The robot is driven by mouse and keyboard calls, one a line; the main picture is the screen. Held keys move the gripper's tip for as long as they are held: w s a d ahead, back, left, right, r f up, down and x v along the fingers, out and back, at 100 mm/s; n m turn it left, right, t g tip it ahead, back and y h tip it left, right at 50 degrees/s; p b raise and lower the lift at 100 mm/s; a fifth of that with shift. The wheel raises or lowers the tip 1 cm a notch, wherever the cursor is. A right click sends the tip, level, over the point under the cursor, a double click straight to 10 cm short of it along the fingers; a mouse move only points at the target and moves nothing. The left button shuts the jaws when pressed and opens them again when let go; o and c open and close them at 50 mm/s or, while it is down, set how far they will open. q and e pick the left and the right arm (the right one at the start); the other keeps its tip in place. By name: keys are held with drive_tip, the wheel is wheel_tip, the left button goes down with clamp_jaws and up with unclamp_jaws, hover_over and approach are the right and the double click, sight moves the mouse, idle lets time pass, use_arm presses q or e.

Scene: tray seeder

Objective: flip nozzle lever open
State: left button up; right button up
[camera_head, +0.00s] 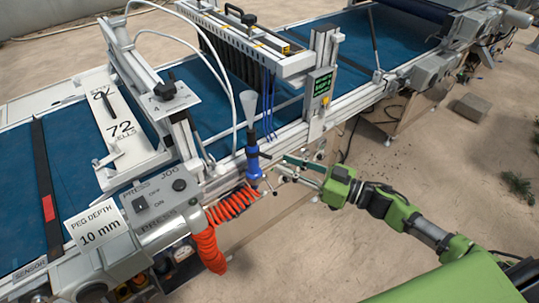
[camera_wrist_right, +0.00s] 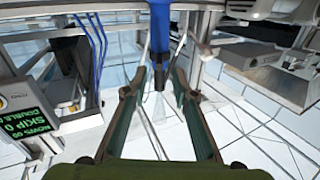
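The nozzle (camera_head: 252,163) is a blue upright body with a pale grey cone on top, hanging at the machine's front edge beside a coiled orange hose. It also shows in the right wrist view as a blue tube (camera_wrist_right: 164,38) with a dark lower tip. My right gripper (camera_head: 283,168) comes from the right, just beside the nozzle's lower part. In the right wrist view its fingers (camera_wrist_right: 155,90) are spread, with the dark tip between them in the picture. I see no clear contact. I cannot clearly make out the lever. My left gripper is not in view.
The seeder's front rail (camera_head: 290,133) runs behind the nozzle. A green-lit display (camera_head: 319,88) stands to the right, also in the wrist view (camera_wrist_right: 22,135). The orange coiled hose (camera_head: 233,203) hangs close at left. Open floor lies in front.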

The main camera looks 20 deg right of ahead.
sight(268, 156)
drive_tip(key=x, duration=0.6)
drive_tip(key=shift+w+a+p, duration=0.1)
drive_tip(key=shift+w+p, duration=0.05)
drive_tip(key=shift+p, duration=0.15)
drive_tip(key=shift+c, duration=0.4)
